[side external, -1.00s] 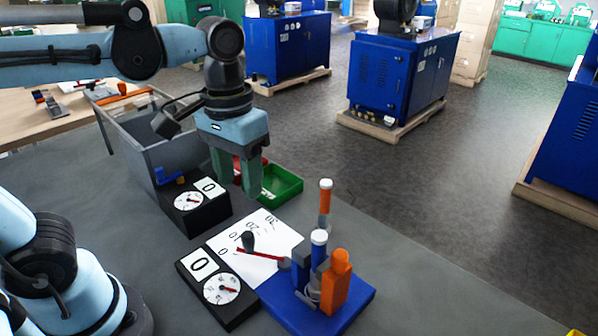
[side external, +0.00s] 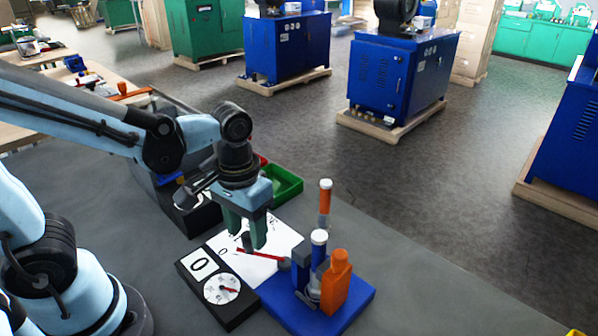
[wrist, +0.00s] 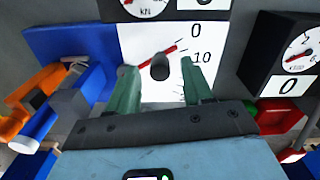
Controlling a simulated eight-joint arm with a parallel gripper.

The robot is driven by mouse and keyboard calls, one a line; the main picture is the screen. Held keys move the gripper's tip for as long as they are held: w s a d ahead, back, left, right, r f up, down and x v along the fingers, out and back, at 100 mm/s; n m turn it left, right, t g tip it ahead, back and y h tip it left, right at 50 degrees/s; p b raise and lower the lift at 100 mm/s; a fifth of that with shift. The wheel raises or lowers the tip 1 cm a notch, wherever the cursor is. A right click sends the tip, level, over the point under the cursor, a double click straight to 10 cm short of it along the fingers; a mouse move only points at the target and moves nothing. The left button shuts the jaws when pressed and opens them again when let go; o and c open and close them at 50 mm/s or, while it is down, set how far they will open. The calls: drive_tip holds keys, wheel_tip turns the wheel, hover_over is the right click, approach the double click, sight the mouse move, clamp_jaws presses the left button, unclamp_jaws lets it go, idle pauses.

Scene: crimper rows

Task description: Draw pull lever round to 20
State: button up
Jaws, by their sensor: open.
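The pull lever (side external: 262,255) is a thin red arm lying over a white dial sheet (side external: 283,238), with an upright black knob (wrist: 160,67). In the wrist view the lever's red tip (wrist: 175,47) points near the 0 mark (wrist: 196,30), on the side towards the 10 mark (wrist: 202,57). My gripper (side external: 245,240) is open, low over the sheet, pointing down. In the wrist view its green fingers (wrist: 158,82) stand apart, with the knob showing between them; I cannot tell whether either touches it. In the side view my fingers hide part of the knob and the numbers.
A blue base (side external: 345,312) carries an orange block (side external: 335,285) and white-capped posts (side external: 319,238) at the lever's pivot end. A black gauge box (side external: 221,290) reading 0 lies along the sheet. Another gauge box (wrist: 285,60) stands on the other side. A green bin (side external: 287,184) is behind.

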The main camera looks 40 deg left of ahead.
drive_tip(key=shift+f, duration=0.5)
drive_tip(key=shift+c, duration=0.2)
clamp_jaws()
